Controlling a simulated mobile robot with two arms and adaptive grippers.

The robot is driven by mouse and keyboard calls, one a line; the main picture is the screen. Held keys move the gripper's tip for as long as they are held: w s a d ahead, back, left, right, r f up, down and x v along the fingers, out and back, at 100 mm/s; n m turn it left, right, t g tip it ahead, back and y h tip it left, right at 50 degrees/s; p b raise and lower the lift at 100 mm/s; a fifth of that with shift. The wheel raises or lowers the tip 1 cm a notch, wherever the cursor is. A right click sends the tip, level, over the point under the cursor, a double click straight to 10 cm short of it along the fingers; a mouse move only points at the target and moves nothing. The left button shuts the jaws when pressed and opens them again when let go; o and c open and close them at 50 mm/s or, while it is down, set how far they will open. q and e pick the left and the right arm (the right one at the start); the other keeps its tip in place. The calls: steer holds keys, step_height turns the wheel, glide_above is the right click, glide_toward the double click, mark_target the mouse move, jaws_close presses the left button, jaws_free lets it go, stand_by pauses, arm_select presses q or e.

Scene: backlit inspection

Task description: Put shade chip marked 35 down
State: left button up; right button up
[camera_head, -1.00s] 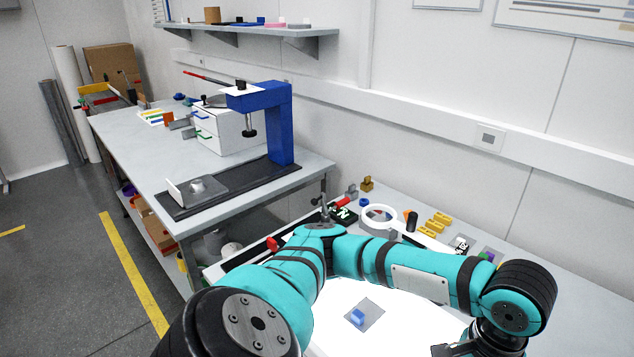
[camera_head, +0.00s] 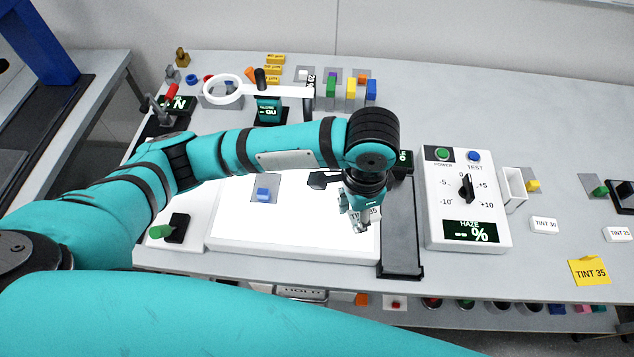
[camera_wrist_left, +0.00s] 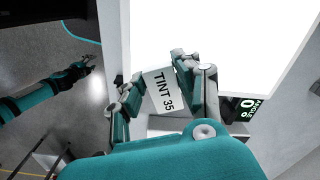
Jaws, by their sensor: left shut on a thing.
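The shade chip marked TINT 35 (camera_wrist_left: 163,92) is a pale plate with dark print, held between the two fingers of my left gripper (camera_wrist_left: 155,85) in the left wrist view. In the head view, the left gripper (camera_head: 358,215) hangs over the right front part of the bright light panel (camera_head: 290,230); the chip (camera_head: 375,213) shows only partly there. I cannot tell whether the chip touches the panel. A yellow card marked TINT 35 (camera_head: 590,271) lies at the table's front right. My right gripper (camera_wrist_left: 88,63) shows small over the floor in the left wrist view; its jaws are unclear.
A grey plate with a blue block (camera_head: 263,194) lies on the panel's left part. A dark rail (camera_head: 402,235) and the haze meter (camera_head: 467,205) stand right of the panel. Cards TINT 30 (camera_head: 544,224) and TINT 25 (camera_head: 618,234) lie farther right. A ring magnifier (camera_head: 223,90) stands behind.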

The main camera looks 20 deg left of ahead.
arm_select(q)
steer(key=p, duration=0.2)
glide_above(322, 195)
steer(key=shift+f, duration=0.45)
step_height(322, 195, down, 3)
steer(key=shift+r+p, duration=0.1)
steer(key=shift+p, duration=0.35)
steer(key=shift+f, duration=0.35)
arm_select(e)
steer(key=shift+w+a+r, duration=0.1)
steer(key=shift+a+r, duration=0.05)
steer(key=shift+r, duration=0.7)
steer(key=shift+a+r, duration=0.15)
steer(key=shift+r, duration=0.7)
arm_select(q)
steer(key=shift+f, duration=0.1)
steer(key=o, duration=1.1)
steer(key=shift+c, duration=0.2)
